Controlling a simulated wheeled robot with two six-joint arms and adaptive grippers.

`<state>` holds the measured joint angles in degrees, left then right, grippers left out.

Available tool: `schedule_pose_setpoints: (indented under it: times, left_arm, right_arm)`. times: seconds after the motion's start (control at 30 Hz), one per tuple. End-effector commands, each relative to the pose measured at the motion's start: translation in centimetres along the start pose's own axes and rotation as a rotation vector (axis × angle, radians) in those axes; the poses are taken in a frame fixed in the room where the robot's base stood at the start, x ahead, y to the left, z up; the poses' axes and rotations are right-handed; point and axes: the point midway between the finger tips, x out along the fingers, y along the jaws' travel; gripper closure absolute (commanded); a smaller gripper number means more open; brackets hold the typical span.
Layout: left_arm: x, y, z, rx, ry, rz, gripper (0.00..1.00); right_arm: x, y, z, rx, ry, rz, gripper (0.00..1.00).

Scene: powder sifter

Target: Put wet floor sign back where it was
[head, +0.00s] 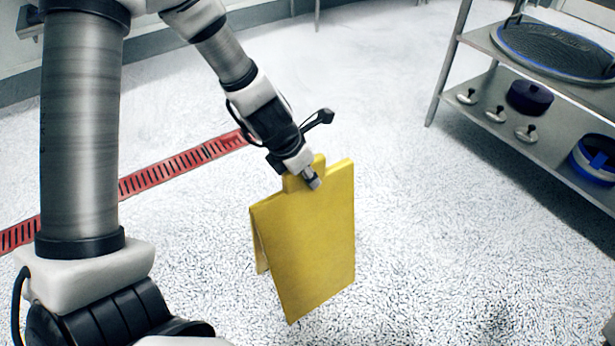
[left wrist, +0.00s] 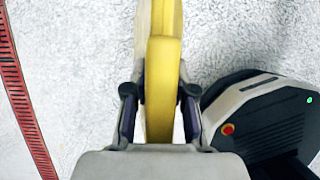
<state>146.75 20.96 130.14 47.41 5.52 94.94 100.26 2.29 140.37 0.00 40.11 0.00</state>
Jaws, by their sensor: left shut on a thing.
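The yellow wet floor sign (head: 310,245) is a folded A-shape, upright, near the middle of the head view. My left gripper (head: 307,175) is shut on the tab at its top. In the left wrist view the sign (left wrist: 163,80) shows edge-on from above, between the two fingers of my left gripper (left wrist: 160,95). I cannot tell whether the sign's lower edges touch the floor. My right gripper is in neither view.
A red slotted drain strip (head: 180,165) runs across the floor at left. A metal shelf (head: 505,75) stands at right, holding a dark round tray, a blue pot (head: 529,97) and a blue container (head: 597,158). The speckled floor around the sign is clear.

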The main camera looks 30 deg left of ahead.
Motion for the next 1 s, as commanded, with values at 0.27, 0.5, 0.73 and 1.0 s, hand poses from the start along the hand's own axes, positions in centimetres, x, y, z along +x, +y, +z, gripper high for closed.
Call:
schedule_pose_setpoints:
  times: [0.27,0.5,0.73,1.0]
  left_arm:
    - [0.1,0.0,-0.1,-0.001,0.0,0.0,0.61]
    - [0.1,0.0,-0.1,-0.001,0.0,0.0,0.5]
    - [-1.4,0.0,0.3,-0.003,0.0,-0.001,0.5]
    - [-8.0,0.0,0.6,-0.004,-0.002,-0.002,0.5]
  right_arm:
    - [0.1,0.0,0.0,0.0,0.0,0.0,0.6]
    - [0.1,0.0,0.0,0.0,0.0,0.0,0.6]
    - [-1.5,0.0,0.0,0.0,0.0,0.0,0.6]
    - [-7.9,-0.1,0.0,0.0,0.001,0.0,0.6]
